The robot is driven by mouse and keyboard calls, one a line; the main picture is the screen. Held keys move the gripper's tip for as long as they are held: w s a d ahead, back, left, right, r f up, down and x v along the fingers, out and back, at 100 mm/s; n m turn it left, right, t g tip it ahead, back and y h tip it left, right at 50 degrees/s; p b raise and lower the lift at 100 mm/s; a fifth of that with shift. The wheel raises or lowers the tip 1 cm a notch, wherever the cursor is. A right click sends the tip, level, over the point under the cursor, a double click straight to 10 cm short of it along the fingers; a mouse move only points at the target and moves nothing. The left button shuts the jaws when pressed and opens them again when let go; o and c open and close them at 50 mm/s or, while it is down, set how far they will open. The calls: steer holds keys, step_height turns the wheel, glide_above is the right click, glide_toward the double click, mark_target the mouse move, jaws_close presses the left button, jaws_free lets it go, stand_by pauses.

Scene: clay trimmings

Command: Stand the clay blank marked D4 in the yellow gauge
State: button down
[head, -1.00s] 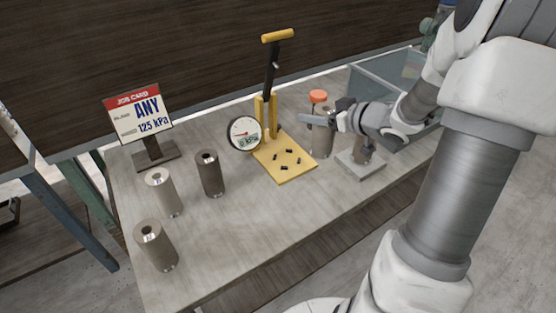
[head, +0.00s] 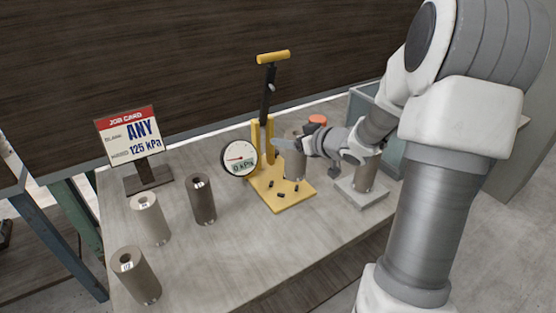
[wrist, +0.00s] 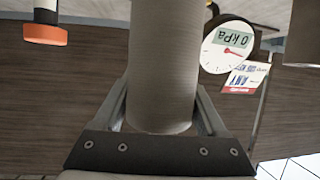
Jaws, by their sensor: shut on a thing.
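The yellow gauge (head: 292,199) stands on the table with a tall lever, a base plate with several small black pegs, and a round dial (head: 239,158) reading 0 kPa. My gripper (head: 291,146) is shut on a grey-brown cylindrical clay blank (head: 295,167), just behind and right of the base plate. In the wrist view the blank (wrist: 165,65) sits between both fingers. No mark shows on it, so I cannot tell whether it is D4. Its lower end is partly hidden behind the gauge area in the head view.
Three blanks stand at left: dark (head: 203,200), pale (head: 151,218) and front grey (head: 136,276); their marks are too small to read surely. A job card (head: 129,137) says ANY, 125 kPa. At right are a grey block (head: 361,193) bearing a cylinder and an orange-topped item (head: 317,119).

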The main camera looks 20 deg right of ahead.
mark_target(299, 156)
step_height(299, 156, down, 6)
steer(key=w+a+b, duration=0.2)
steer(key=shift+w, duration=0.35)
steer(key=shift+a, duration=0.1)
steer(key=shift+f, duration=0.1)
steer(key=shift+c, duration=1)
jaws_free()
steer(key=p+v, duration=0.2)
steer(key=v, duration=1)
steer(key=shift+s, duration=0.15)
steer(key=shift+a, duration=0.1)
